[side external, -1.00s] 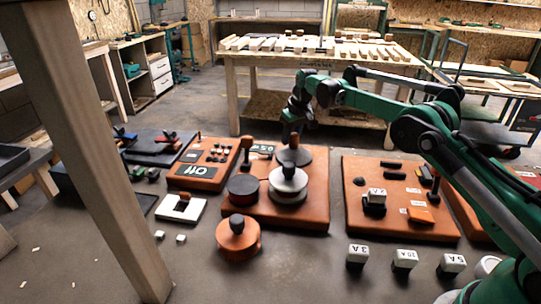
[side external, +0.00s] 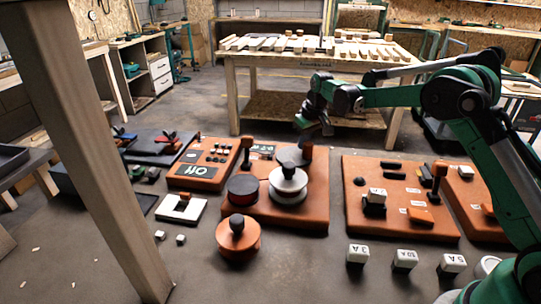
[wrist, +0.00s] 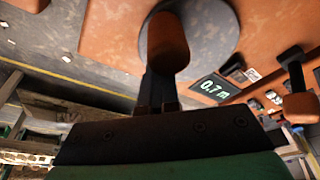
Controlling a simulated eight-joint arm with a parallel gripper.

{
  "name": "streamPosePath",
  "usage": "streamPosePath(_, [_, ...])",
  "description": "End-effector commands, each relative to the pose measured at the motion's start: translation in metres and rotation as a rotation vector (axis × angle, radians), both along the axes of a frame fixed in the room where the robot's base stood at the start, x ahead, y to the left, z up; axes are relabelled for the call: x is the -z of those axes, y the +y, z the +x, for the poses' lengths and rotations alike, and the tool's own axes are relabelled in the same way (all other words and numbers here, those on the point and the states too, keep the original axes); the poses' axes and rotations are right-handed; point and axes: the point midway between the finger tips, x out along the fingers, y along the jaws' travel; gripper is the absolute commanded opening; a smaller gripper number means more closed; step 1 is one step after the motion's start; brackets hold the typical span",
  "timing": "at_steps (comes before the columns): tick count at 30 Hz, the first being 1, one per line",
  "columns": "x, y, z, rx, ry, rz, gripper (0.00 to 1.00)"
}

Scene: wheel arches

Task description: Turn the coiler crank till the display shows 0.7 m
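The coiler (side external: 318,210) is an orange board with a dark reel, a white reel and a crank. The crank's upright orange handle (side external: 306,153) stands on a grey disc at the back right of the board. In the wrist view the handle (wrist: 167,42) is at top centre. The display (wrist: 216,88) reads 0.7 m. My gripper (side external: 312,130) is just above and behind the handle. In the wrist view my dark fingers (wrist: 160,90) are close together at the handle's end, which hides their tips. I cannot tell whether they grip it or only touch it.
A panel with an "Off" screen (side external: 196,171) stands left of the coiler. A board with a lever and blocks (side external: 400,225) stands right. An orange round part (side external: 238,240) and several white labelled blocks (side external: 405,260) lie in front. A wooden post (side external: 85,150) crosses the left.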

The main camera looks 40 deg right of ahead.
Motion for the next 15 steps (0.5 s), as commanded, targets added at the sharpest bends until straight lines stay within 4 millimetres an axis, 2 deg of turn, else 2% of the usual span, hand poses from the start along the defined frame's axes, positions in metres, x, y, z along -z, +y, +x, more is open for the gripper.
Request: streamPosePath(15, [-0.0001,-0.0039,0.0035,0.0,0.0,0.0,0.0])
